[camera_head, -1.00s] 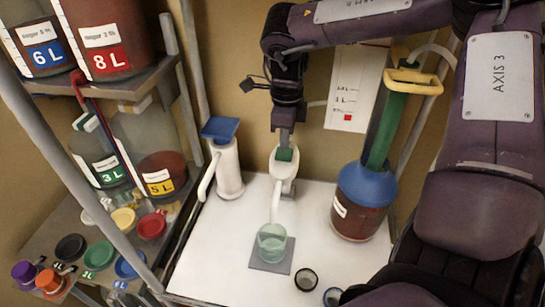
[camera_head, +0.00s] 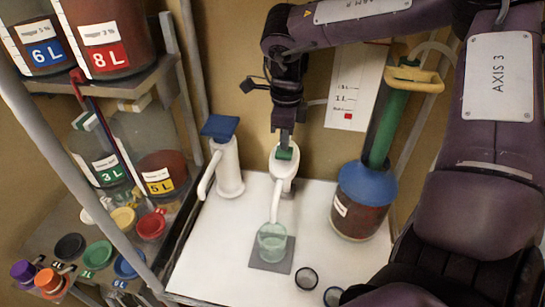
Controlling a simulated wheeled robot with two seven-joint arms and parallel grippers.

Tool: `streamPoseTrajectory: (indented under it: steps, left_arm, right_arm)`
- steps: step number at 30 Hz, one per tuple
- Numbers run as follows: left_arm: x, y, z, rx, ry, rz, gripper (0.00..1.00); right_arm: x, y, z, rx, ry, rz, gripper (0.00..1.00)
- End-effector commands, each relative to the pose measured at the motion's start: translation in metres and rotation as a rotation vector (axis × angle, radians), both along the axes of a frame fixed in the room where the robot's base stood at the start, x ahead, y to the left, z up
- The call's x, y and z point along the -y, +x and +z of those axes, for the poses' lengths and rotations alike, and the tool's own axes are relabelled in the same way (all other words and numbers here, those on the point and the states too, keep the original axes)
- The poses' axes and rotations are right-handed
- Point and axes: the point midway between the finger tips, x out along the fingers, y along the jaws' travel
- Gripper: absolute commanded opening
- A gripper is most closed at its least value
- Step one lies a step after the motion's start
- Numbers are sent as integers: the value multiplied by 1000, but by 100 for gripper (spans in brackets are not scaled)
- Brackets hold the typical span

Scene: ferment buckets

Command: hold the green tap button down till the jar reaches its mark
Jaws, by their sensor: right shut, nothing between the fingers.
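The white tap with the green button (camera_head: 284,153) stands at the back of the white bench, its spout pointing down to the front. My right gripper (camera_head: 285,138) is shut with nothing between its fingers. Its tips are right at the green button from above and appear to touch it. The glass jar (camera_head: 271,243) stands upright on a grey pad (camera_head: 270,266) under the spout. Pale green liquid shows in it; its mark and exact level are too small to read. My left gripper is not in view.
A white tap with a blue button (camera_head: 221,127) stands to the left. A blue-lidded bucket with a green pump (camera_head: 366,187) stands to the right. Two dark round lids (camera_head: 307,279) lie at the front. A shelf with labelled buckets and coloured lids fills the left.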

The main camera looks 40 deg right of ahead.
Motion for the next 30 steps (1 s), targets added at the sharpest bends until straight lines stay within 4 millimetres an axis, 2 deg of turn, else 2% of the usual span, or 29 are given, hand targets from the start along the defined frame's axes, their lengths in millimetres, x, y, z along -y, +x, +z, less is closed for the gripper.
streamPoseTrajectory:
  steps: [18, 30]
  left_arm:
    - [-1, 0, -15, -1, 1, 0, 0]
    - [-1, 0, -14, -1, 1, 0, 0]
  right_arm:
    - [0, 0, -21, -1, -1, 0, 0]
    - [0, -1, -19, -2, 1, 0, 0]
